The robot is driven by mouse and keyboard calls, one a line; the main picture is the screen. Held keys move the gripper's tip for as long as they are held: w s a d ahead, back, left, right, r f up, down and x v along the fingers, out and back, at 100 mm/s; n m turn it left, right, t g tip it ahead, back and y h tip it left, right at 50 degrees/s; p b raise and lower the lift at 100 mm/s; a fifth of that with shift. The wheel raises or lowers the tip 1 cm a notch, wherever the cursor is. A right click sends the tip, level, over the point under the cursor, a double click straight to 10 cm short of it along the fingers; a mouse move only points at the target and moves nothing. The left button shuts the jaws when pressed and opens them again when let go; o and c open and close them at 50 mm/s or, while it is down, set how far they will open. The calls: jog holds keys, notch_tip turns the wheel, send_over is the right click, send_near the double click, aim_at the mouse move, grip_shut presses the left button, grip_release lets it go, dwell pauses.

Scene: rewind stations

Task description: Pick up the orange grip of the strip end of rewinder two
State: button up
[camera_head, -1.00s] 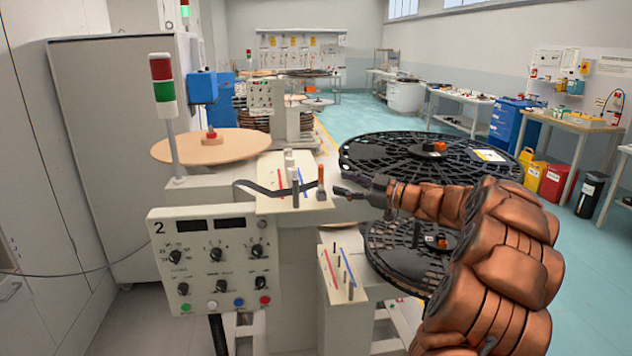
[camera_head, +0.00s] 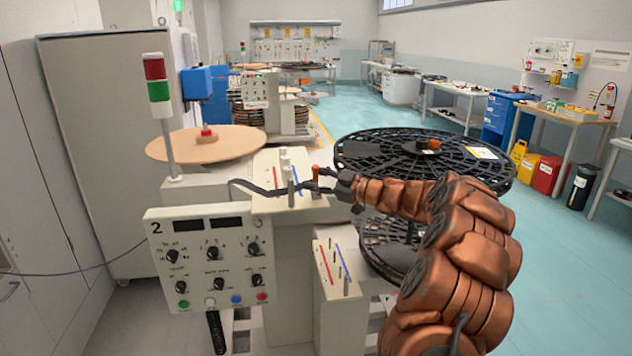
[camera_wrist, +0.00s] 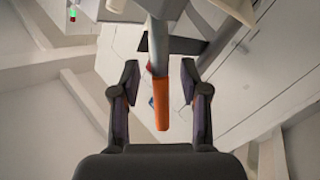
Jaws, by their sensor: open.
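The orange grip (camera_wrist: 161,103) shows upright between the two open fingers of my gripper (camera_wrist: 160,85) in the wrist view, with a gap on each side. In the head view the orange grip (camera_head: 315,171) stands at the right end of the dark strip (camera_head: 262,190), on the cream top plate (camera_head: 272,207) of rewinder two. My gripper (camera_head: 322,178) reaches it from the right. Its fingers are small there and partly overlap the grip. The control panel (camera_head: 212,258) marked 2 faces me below the plate.
A large black reel (camera_head: 375,158) lies flat behind my arm, with another black reel (camera_head: 380,235) below it. A tan disc (camera_head: 185,147) lies at left beside the signal light (camera_head: 157,85). A lower plate with pins (camera_head: 345,292) stands below. Open floor (camera_head: 545,265) lies at right.

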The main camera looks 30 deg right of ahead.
grip_shut()
dwell(0.3)
jog(key=shift+r, duration=0.15)
dwell(0.3)
